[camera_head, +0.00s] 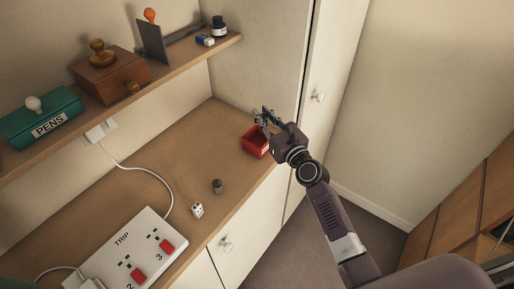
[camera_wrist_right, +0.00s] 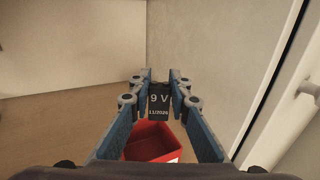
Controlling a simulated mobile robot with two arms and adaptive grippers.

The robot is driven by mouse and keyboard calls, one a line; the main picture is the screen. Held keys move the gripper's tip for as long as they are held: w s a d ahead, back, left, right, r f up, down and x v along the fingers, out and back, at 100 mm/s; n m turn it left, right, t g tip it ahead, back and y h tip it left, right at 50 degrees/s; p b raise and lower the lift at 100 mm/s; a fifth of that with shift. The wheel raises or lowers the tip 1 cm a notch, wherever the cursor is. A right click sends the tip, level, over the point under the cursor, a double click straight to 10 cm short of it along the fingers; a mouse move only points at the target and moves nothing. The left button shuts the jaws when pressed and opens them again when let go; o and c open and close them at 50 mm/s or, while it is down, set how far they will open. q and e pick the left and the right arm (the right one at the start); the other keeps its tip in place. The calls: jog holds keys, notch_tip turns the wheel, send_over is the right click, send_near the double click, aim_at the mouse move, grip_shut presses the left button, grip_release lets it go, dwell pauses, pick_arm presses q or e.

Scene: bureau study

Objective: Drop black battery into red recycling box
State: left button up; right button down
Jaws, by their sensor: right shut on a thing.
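The black battery (camera_wrist_right: 158,103), marked "9 V", is held between the fingers of my right gripper (camera_wrist_right: 160,88) in the right wrist view. In the head view my right gripper (camera_head: 266,116) is at the far right end of the desk, over the red recycling box (camera_head: 254,142). The box also shows below the battery in the right wrist view (camera_wrist_right: 150,143). The battery cannot be made out in the head view. The gripper partly covers the box. My left gripper is not in view.
The wooden desk (camera_head: 150,180) holds a small dark cylinder (camera_head: 217,186), a small white block (camera_head: 197,210) and a white power strip (camera_head: 128,255) with red switches. A shelf (camera_head: 130,102) runs above the desk. A tall cabinet door with a knob (camera_head: 318,97) stands close behind my right gripper.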

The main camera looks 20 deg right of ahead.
jog(key=shift+f, duration=0.3)
jog(key=shift+s+d+r, duration=0.1)
jog(key=shift+d, duration=0.05)
jog(key=c, duration=2.1)
grip_release()
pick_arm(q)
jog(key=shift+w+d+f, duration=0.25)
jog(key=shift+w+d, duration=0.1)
pick_arm(e)
jog(key=o, duration=0.4)
jog(key=shift+s, duration=0.15)
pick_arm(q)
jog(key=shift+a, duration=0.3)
pick_arm(e)
jog(key=v, duration=1.1)
jog(key=shift+s+d, duration=0.1)
jog(key=shift+s, duration=0.25)
